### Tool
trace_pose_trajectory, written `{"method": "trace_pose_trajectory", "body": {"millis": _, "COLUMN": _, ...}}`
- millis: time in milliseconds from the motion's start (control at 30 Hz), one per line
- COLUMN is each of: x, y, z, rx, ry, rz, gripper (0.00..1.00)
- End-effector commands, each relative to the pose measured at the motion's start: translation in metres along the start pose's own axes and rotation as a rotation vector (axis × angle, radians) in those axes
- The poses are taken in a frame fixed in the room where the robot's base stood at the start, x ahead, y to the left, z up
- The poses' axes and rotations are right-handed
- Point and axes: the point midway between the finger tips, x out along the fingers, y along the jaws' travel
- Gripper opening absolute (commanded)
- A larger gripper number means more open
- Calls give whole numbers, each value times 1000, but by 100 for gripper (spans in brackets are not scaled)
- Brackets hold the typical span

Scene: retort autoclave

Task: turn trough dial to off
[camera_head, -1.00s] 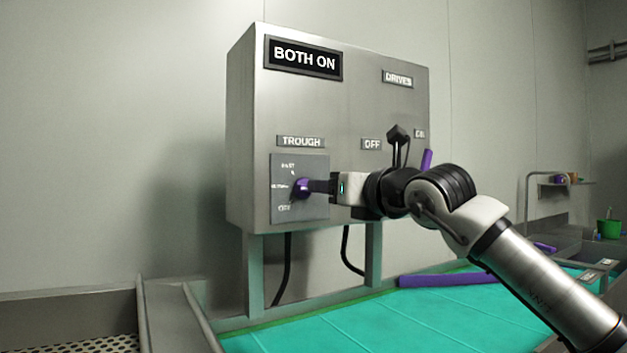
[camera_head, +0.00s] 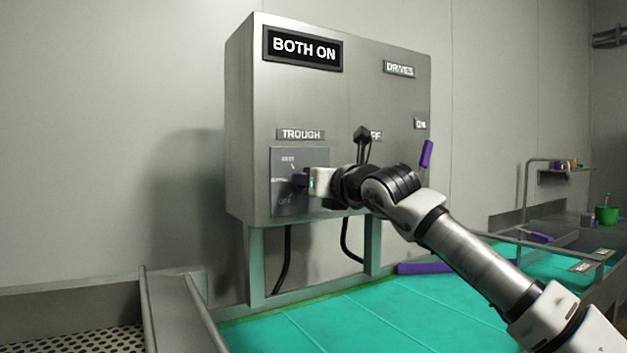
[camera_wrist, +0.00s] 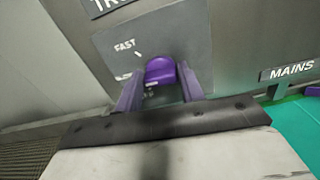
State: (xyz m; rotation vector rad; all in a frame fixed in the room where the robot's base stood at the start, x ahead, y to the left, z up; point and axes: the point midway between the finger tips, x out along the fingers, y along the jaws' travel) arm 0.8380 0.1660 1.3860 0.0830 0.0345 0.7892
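The trough dial is a purple knob (camera_wrist: 160,70) on a dark square plate (camera_head: 287,208) under the TROUGH label (camera_head: 300,134). The plate carries FAST at the top, a partly hidden middle marking and OFF at the bottom. My gripper (camera_head: 302,178) is up against the plate at the knob. In the wrist view, its two purple-looking fingers (camera_wrist: 159,80) stand one on each side of the knob, apart, with a narrow gap showing on the left. Contact with the knob is unclear. The knob's exact pointing direction is partly hidden.
The grey control box (camera_head: 245,110) has a BOTH ON display (camera_head: 303,49). A DRIVES label (camera_head: 399,68) and a purple handle (camera_head: 426,154) are to the right. My arm partly covers a black lever (camera_head: 362,140). A teal surface (camera_head: 300,325) lies below.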

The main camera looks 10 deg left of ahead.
Motion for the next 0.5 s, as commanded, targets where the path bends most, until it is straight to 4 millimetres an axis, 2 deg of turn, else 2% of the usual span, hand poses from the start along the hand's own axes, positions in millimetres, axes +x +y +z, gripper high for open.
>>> {"method": "trace_pose_trajectory", "body": {"millis": 33, "x": 0, "y": 0, "z": 0, "rx": 0, "ry": 0, "rz": 0, "gripper": 31}}
{"method": "trace_pose_trajectory", "body": {"millis": 167, "x": 0, "y": 0, "z": 0, "rx": 0, "ry": 0, "rz": 0, "gripper": 15}}
{"method": "trace_pose_trajectory", "body": {"millis": 500, "x": 0, "y": 1, "z": -2, "rx": -56, "ry": 1, "rz": 1, "gripper": 15}}
